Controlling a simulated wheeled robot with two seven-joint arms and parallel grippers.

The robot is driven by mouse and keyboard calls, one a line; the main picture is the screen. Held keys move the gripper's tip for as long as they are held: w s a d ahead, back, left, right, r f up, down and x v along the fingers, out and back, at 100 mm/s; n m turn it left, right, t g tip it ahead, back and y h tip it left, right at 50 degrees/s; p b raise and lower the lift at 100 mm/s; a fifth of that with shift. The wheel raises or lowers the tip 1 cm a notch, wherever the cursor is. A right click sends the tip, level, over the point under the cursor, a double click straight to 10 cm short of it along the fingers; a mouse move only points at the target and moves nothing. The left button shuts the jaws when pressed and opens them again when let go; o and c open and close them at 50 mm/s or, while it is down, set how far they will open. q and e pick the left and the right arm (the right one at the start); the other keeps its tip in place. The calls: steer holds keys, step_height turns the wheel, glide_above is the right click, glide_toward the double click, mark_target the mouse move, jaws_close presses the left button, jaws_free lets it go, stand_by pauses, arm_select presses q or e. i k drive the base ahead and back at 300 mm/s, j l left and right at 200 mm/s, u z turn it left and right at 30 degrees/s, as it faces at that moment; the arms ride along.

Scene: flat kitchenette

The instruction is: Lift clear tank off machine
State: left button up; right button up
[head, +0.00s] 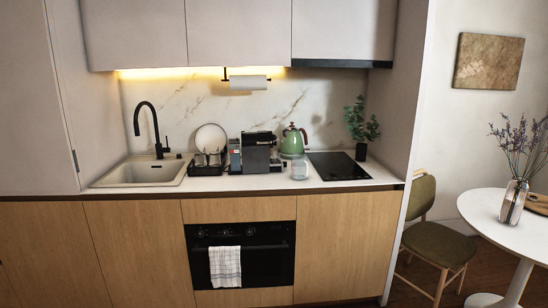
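A dark, boxy coffee machine (257,153) stands on the countertop, in the middle of the head view. A narrow grey-blue part (235,158) shows at its left side; it is too small to tell whether this is the clear tank. Neither of my grippers is in the head view.
A dish rack (207,170) with a plate and cups stands left of the machine, beside the sink (140,172). A green kettle (292,142) is behind the jar, with a black hob (338,165) to its right. A paper towel roll (248,82) hangs above.

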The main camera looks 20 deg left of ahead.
mark_target(235, 149)
steer(key=i+j+z, duration=0.4)
steer(key=j, duration=0.2)
steer(key=i+j+z, duration=0.2)
steer(key=j+z, duration=0.25)
steer(key=j, duration=0.2)
